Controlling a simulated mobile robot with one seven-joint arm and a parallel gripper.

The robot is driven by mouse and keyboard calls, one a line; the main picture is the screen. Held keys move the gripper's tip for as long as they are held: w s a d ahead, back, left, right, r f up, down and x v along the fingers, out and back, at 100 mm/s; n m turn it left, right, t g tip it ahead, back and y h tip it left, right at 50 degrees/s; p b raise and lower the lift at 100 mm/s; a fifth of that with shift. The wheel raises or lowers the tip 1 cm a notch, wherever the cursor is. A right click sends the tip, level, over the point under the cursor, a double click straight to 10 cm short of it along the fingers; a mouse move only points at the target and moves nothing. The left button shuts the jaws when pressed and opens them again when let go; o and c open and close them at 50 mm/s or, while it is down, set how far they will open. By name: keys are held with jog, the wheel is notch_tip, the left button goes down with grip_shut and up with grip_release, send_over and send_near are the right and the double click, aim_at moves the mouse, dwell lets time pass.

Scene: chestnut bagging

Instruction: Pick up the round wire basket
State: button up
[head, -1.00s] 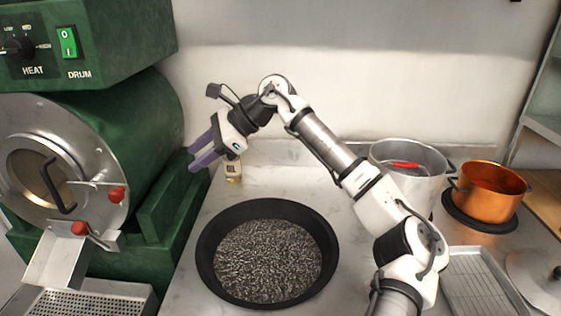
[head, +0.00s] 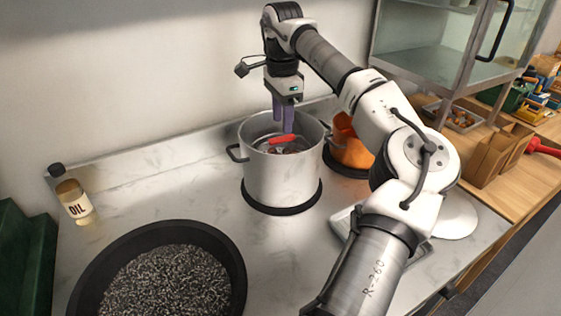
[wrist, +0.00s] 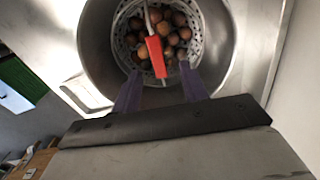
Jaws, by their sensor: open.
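The round wire basket (wrist: 186,54) sits inside a tall silver pot (head: 270,178). In the wrist view it is a perforated round basket holding several brown chestnuts (wrist: 176,19). Its red handle grip (wrist: 156,56) crosses above the chestnuts, and it also shows at the pot's mouth in the head view (head: 283,139). My gripper (head: 284,120) points down over the pot, its purple fingers just above or beside the red grip. In the wrist view the fingers (wrist: 160,90) are spread apart, with the red grip between and beyond them. The basket's lower part is hidden in the pot.
An orange pot (head: 347,150) stands right of the silver pot, partly behind my arm. A wide black pan (head: 90,283) of dark grains is at front left. The counter between bottle and silver pot is clear.

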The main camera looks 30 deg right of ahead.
aim_at(281, 138)
notch_tip(281, 138, down, 3)
jog(key=shift+r, duration=0.15)
jog(key=shift+s+a+f+p, duration=0.1)
jog(key=shift+f+p, duration=0.4)
jog(key=shift+f, duration=0.8)
jog(key=shift+s+a+f+p, duration=0.1)
jog(key=shift+f+p, duration=0.35)
jog(key=shift+f, duration=0.85)
grip_shut()
